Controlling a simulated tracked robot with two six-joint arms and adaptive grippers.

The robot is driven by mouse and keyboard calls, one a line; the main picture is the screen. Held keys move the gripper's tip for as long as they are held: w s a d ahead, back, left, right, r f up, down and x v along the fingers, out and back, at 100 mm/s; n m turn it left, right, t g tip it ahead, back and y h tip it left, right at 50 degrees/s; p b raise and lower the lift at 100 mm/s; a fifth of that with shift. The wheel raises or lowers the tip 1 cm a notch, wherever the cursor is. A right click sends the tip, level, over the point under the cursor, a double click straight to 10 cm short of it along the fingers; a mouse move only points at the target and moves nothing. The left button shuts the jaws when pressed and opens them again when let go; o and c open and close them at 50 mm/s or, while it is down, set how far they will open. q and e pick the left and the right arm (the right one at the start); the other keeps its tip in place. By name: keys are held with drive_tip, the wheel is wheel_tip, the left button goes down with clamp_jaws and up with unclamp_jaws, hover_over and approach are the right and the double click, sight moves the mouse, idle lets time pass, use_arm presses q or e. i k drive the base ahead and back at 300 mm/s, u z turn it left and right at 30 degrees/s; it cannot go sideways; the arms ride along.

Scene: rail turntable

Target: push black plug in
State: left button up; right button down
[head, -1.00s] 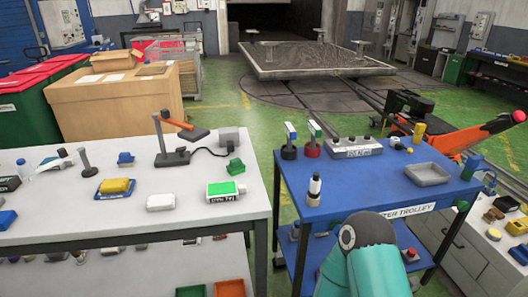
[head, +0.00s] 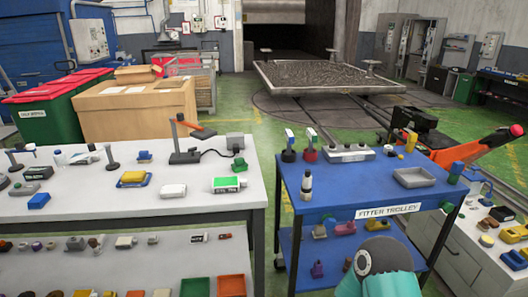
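No part is clear enough in the head view to be named the black plug for certain. On the blue fitter trolley (head: 335,191) stands a grey box (head: 348,153) with a label and small dark knobs on top. Neither gripper shows; one teal arm link of mine is at the bottom.
A grey tray (head: 414,178) and a black and white bottle (head: 306,186) stand on the trolley. A gap of floor separates bench and trolley. An orange pallet truck (head: 465,150) is behind the trolley at right. The turntable deck (head: 320,78) is at the back.

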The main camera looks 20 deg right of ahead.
sight(236, 150)
drive_tip(key=u, duration=0.3)
drive_tip(key=i, duration=0.95)
drive_tip(key=z, duration=0.2)
